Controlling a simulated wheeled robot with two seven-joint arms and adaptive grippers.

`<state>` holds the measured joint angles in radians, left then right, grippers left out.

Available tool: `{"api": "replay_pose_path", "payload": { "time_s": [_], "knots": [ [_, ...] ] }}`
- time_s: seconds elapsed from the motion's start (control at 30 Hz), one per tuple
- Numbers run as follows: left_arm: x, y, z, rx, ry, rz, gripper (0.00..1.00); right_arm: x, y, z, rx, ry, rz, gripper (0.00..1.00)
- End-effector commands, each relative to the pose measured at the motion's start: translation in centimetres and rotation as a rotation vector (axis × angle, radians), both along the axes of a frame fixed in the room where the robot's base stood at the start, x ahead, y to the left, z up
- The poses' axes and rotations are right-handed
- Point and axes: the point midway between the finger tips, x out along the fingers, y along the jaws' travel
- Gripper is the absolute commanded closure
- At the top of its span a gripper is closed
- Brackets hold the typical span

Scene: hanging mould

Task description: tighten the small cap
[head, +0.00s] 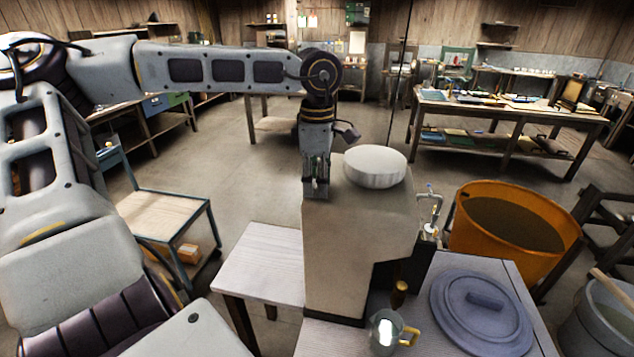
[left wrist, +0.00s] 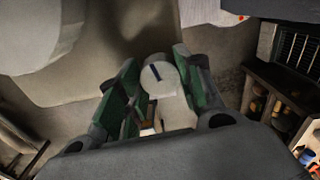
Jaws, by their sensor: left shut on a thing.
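The small cap (left wrist: 158,75) is a round white disc with a dark blue line on its face, seen in the left wrist view. My left gripper (left wrist: 155,85) has its green-padded fingers on either side of it, shut on it. In the head view my left gripper (head: 316,188) points down at the top left edge of the tall beige mould (head: 345,245); the small cap is hidden there. A pale piece (left wrist: 177,112) shows just below the cap between the fingers. How tightly the cap sits cannot be told. My right gripper is not in view.
A large white round lid (head: 375,167) tops the mould, close beside my left gripper. A metal mug (head: 384,333), a blue-grey lid (head: 480,310) and a small tap (head: 430,203) are near the mould. An orange tub (head: 470,235) stands at right. Open floor lies behind.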

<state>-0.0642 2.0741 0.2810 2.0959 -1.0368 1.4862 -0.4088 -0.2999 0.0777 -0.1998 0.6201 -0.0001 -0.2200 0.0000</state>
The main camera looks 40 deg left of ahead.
Motion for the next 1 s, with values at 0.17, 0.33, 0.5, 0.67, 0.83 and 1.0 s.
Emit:
{"api": "replay_pose_path", "payload": {
  "time_s": [0.17,0.33,0.5,0.67,0.83,1.0],
  "knots": [
    [0.08,0.04,0.08,0.000,-0.004,-0.114,0.88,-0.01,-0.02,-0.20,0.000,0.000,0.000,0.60],
    [0.09,0.03,0.10,-0.001,-0.004,-0.188,0.88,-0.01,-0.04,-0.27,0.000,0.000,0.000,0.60],
    [0.09,0.02,0.13,-0.001,-0.004,-0.229,0.88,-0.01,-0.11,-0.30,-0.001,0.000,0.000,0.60],
    [0.10,0.03,0.15,0.000,-0.004,-0.241,0.88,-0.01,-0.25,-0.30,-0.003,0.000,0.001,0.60],
    [0.10,0.04,0.16,0.000,-0.004,-0.241,0.88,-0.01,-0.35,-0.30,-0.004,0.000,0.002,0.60],
    [0.10,0.04,0.16,0.000,-0.004,-0.241,0.58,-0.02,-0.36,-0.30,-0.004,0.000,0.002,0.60]
  ]
}}
